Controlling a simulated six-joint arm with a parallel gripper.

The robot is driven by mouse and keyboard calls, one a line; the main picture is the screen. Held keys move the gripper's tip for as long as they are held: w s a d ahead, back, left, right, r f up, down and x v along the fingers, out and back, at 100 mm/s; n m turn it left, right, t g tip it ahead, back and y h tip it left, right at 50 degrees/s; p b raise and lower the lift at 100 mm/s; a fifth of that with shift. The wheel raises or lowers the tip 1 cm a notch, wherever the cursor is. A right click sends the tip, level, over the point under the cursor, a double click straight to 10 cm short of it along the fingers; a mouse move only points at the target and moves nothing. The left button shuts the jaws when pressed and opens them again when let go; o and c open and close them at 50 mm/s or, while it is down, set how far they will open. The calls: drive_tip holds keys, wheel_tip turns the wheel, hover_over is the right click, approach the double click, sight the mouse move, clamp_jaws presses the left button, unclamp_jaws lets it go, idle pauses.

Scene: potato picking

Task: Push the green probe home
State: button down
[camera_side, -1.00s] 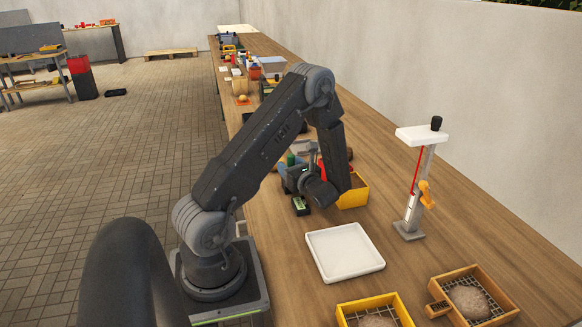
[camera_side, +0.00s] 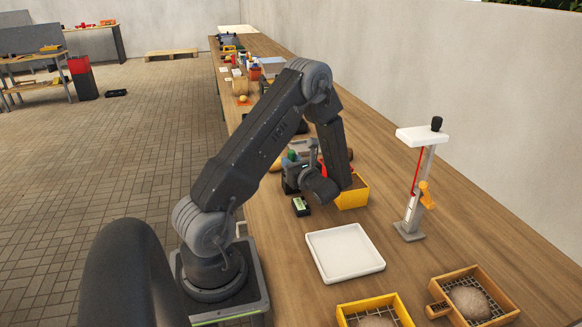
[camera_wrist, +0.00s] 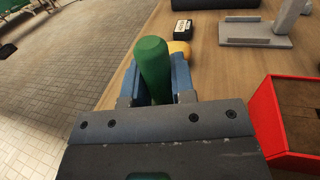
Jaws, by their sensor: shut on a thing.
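The green probe (camera_wrist: 153,66) stands between the blue fingers of my gripper (camera_wrist: 156,82) in the wrist view. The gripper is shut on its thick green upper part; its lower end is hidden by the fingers. A tan, potato-like thing (camera_wrist: 180,48) shows just behind the probe, and I cannot tell whether they touch. In the side view, my gripper (camera_side: 292,178) is low over the table, left of the yellow bin, and largely covered by my wrist. A bit of the green probe (camera_side: 291,155) shows there.
A red-walled box (camera_wrist: 288,118) is close at right in the wrist view. In the side view, a yellow bin (camera_side: 353,197), a small black device (camera_side: 301,206), a white tray (camera_side: 345,251) and a stand (camera_side: 411,232) are near. Two crates (camera_side: 483,271) (camera_side: 377,305) are in front.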

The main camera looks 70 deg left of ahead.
sight(291, 151)
wheel_tip(291, 151, up, 8)
drive_tip(key=shift+f, duration=0.1)
drive_tip(key=w+d+r+m+t, duration=0.1)
drive_tip(key=w+d+m+t, duration=0.2)
drive_tip(key=w, duration=0.4)
drive_tip(key=w+d+r+m+t, duration=0.2)
drive_tip(key=w+d+m+t, duration=0.1)
drive_tip(key=w+d+t, duration=0.3)
drive_tip(key=shift+w+d+r, duration=0.2)
drive_tip(key=shift+w+d, duration=0.1)
drive_tip(key=shift+w, duration=0.75)
drive_tip(key=shift+f, duration=2.9)
drive_tip(key=shift+f, duration=2.2)
drive_tip(key=c, duration=0.9)
unclamp_jaws()
drive_tip(key=v, duration=1.3)
drive_tip(key=shift+s+d, duration=0.25)
drive_tip(key=shift+d, duration=0.1)
